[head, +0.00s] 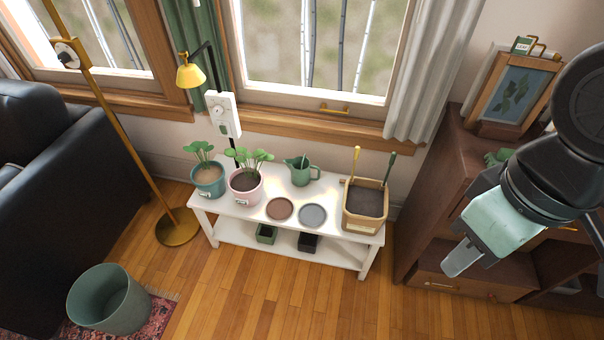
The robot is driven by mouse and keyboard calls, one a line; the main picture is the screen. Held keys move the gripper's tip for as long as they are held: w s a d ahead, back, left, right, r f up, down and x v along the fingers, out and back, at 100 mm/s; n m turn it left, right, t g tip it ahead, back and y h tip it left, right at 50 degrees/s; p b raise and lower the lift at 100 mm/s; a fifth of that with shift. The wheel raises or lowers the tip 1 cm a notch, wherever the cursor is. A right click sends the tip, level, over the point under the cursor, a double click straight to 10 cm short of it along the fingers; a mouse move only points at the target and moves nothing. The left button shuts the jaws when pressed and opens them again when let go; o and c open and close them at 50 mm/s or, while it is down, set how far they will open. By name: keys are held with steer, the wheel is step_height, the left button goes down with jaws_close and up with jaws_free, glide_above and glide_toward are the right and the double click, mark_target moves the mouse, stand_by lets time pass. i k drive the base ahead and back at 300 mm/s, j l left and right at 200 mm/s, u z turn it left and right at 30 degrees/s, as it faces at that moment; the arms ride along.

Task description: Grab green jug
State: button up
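The green jug (303,171) stands upright at the back of the white bench (238,213), under the window. Its spout points left and its handle is on the right. My gripper (463,258) is at the right side of the head view, in front of the brown cabinet, well to the right of the jug and apart from it. One pale fingertip shows at its lower end; whether the fingers are open or shut cannot be made out. I see nothing held in it.
Left of the jug stand a pink plant pot (246,188) and a teal plant pot (208,179). A brown saucer (280,209) and a grey saucer (312,215) lie in front. A wooden planter box (364,208) with upright tools stands right. The floor (300,300) ahead is clear.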

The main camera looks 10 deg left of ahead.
mark_target(300, 179)
steer(key=i+j+u, duration=0.15)
steer(key=j, duration=0.25)
steer(key=i+j+u, duration=0.1)
steer(key=j, duration=0.25)
steer(key=i+j+u, duration=0.25)
steer(key=i+j, duration=0.2)
steer(key=j, duration=0.2)
